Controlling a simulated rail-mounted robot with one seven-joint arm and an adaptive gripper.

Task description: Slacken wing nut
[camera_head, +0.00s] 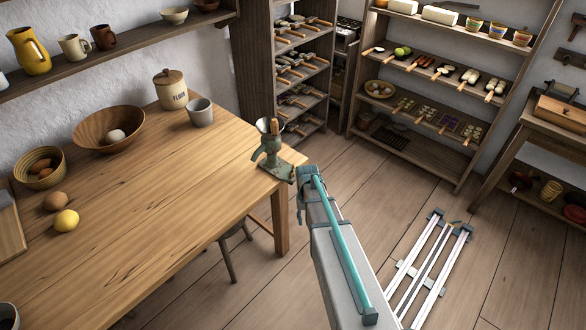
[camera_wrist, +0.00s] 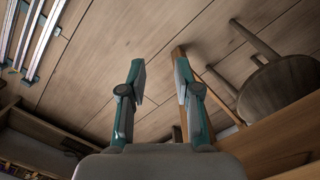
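A green cast-metal grinder (camera_head: 271,152) with a funnel top and a wooden piece in it stands upright at the near right corner of the wooden table (camera_head: 150,200). I cannot make out a wing nut in either view. In the wrist view my gripper (camera_wrist: 160,80) is open, with nothing between the fingertips but floor. A wooden table leg (camera_wrist: 180,58) shows just behind the right finger. The grinder is out of the wrist view.
A round stool (camera_wrist: 282,88) lies in the right of the wrist view. A floor rail (camera_head: 432,268) is right of my arm. A bowl (camera_head: 108,128), flour jar (camera_head: 171,90) and grey cup (camera_head: 200,112) stand on the table. Shelves (camera_head: 440,100) line the back; open floor lies before them.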

